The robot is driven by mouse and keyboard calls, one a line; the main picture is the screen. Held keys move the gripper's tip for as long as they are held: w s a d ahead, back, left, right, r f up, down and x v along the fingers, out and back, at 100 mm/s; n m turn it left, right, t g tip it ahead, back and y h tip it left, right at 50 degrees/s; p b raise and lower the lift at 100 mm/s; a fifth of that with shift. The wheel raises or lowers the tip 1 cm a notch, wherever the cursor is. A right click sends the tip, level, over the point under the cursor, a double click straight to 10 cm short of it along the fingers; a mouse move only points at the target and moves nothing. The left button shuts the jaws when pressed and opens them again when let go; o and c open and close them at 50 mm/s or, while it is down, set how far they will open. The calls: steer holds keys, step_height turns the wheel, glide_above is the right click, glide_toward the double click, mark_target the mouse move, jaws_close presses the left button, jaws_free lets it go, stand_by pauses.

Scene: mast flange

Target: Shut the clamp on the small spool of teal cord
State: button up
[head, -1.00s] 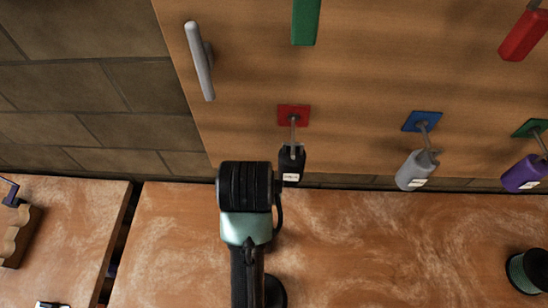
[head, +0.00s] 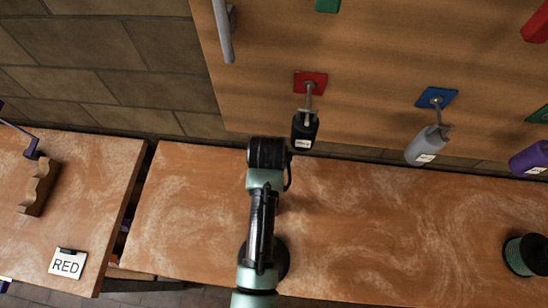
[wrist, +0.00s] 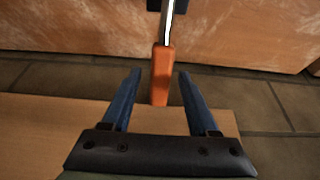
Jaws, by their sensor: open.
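A dark spool wound with teal cord (head: 527,255) sits on the brown bench at the right edge of the head view. I cannot make out a clamp on it there. In the wrist view my gripper (wrist: 159,76) is open, its two blue fingers apart. An orange handle (wrist: 161,75) on a metal rod lies between the fingertips, with a gap on each side. I cannot tell whether this handle belongs to the clamp. The gripper fingers are hidden in the head view.
The mottled brown bench top (head: 400,230) is mostly clear. Black (head: 304,130), grey (head: 426,145) and purple (head: 530,158) bottles hang on the wooden board (head: 380,50). A RED card (head: 67,263) and wooden block (head: 37,188) are on the left bench.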

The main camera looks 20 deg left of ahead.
steer(key=shift+w+f, duration=0.1)
steer(key=shift+f, duration=0.15)
steer(key=shift+c, duration=0.3)
jaws_close()
stand_by(1.0)
